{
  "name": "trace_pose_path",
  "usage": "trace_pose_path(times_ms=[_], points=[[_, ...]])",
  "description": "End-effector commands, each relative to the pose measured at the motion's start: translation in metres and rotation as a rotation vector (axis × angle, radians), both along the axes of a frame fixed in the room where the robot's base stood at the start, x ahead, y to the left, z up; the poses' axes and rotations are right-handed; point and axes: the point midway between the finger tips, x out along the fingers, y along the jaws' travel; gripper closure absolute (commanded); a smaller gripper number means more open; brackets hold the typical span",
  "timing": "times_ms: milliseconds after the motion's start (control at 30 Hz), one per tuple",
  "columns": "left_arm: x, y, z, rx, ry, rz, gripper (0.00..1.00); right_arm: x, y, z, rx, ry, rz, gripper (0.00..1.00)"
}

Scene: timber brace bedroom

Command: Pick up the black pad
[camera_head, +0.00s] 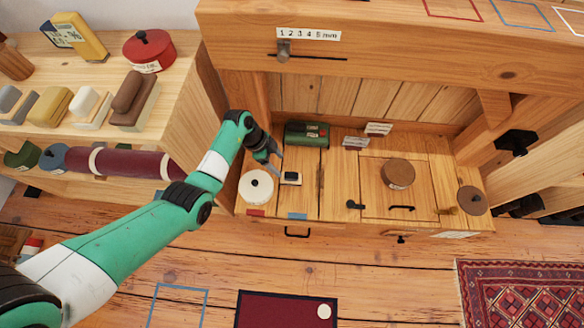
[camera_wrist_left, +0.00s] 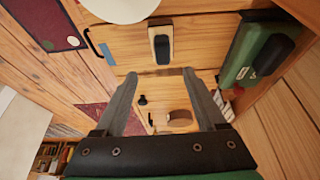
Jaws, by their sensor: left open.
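The black pad (camera_head: 291,177) is a small dark block on a pale base, on the wooden cabinet's lower surface, right of a round white disc (camera_head: 256,187). It also shows in the left wrist view as a long black block (camera_wrist_left: 161,48) on a pale base, just above the fingertips in the picture. My left gripper (camera_head: 272,164) is close to the pad, up and left of it in the head view. Its two grey fingers (camera_wrist_left: 160,74) are spread with nothing between them. My right gripper is not in view.
A green case (camera_head: 306,134) stands behind the pad. A brown round lid (camera_head: 398,173) and small black fittings lie to the right. A shelf with several blocks and a red pot (camera_head: 149,50) is at the left. The cabinet's upper ledge (camera_head: 400,55) overhangs at the back.

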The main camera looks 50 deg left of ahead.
Motion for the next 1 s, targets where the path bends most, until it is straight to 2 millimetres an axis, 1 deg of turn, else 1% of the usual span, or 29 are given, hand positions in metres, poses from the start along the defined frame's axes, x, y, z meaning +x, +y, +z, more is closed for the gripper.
trace_pose_path(times_ms=[33,200,300,367,500,567,667,833,900,1000], points=[[0.002,-0.002,-0.009,0.0,0.0,-0.001,0.28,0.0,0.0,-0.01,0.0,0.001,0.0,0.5],[0.01,-0.011,-0.043,0.0,-0.002,-0.003,0.28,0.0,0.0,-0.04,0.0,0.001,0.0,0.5],[0.015,-0.016,-0.057,0.0,-0.004,-0.002,0.28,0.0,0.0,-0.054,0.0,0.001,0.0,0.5],[0.016,-0.018,-0.06,0.0,-0.004,-0.002,0.28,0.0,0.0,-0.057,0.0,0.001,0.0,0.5],[0.018,-0.019,-0.058,0.001,-0.005,-0.003,0.28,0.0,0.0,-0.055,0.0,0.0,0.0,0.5],[0.018,-0.019,-0.062,0.001,-0.005,-0.003,0.28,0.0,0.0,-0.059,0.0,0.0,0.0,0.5],[0.021,-0.023,-0.075,0.001,-0.006,-0.003,0.28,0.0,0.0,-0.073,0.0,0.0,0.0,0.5],[0.029,-0.031,-0.101,0.001,-0.006,-0.003,0.28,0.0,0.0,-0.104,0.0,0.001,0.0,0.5],[0.031,-0.033,-0.106,0.001,-0.006,-0.003,0.28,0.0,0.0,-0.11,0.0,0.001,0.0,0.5],[0.032,-0.035,-0.106,0.001,-0.006,-0.002,0.28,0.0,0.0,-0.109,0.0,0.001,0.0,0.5]])
